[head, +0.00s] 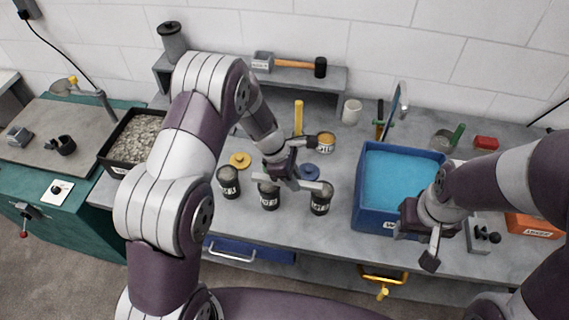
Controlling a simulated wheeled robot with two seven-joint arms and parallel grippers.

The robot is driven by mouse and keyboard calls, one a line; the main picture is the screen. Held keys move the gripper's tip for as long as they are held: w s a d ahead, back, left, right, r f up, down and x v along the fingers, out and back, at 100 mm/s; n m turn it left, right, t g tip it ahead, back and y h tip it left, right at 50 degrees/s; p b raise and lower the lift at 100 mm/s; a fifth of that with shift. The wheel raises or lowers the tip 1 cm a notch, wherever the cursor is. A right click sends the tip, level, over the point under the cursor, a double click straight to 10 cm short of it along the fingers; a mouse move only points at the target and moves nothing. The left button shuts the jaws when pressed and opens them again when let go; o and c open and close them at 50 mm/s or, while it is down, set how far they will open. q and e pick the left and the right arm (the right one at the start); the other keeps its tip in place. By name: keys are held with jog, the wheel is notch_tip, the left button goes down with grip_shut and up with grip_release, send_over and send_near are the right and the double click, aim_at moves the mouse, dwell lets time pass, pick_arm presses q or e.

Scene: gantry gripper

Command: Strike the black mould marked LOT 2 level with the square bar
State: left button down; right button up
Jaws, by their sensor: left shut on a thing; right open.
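Several black moulds stand in a row on the grey bench: a left one (230,186), a middle one (268,198) and a right one (321,202). Each has a white label, too small to read surely, so I cannot tell which is LOT 2. My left gripper (284,172) is shut on a pale grey bar (306,184), which I take for the square bar. The bar lies across the view over the middle and right moulds; I cannot tell whether it touches either rim. My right gripper (422,234) is open and empty, in front of the blue tub.
A blue tub of water (358,201) stands right of the moulds. A dark tray of gravel (107,153) is at left. Behind the moulds are a yellow disc (239,160), a blue disc (309,171) and a tan-topped cup (326,141). A mallet (300,65) lies on the back shelf.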

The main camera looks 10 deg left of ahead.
pick_arm(q)
jog(key=shift+a+f, duration=0.15)
jog(key=shift+f, duration=0.2)
jog(key=f+b, duration=0.2)
jog(key=f, duration=0.1)
jog(key=w+a+f+b, duration=0.1)
jog(key=b, duration=0.1)
jog(key=shift+f, duration=0.35)
pick_arm(e)
jog(key=f, duration=0.1)
jog(key=a+f, duration=0.1)
jog(key=f, duration=0.1)
jog(key=w+f, duration=0.1)
jog(key=shift+a+f, duration=0.15)
pick_arm(q)
jog(key=shift+w+a+f, duration=0.1)
jog(key=shift+f, duration=0.05)
pick_arm(e)
jog(key=shift+f, duration=0.1)
pick_arm(q)
jog(key=shift+f, duration=0.15)
pick_arm(e)
jog(key=shift+f, duration=0.1)
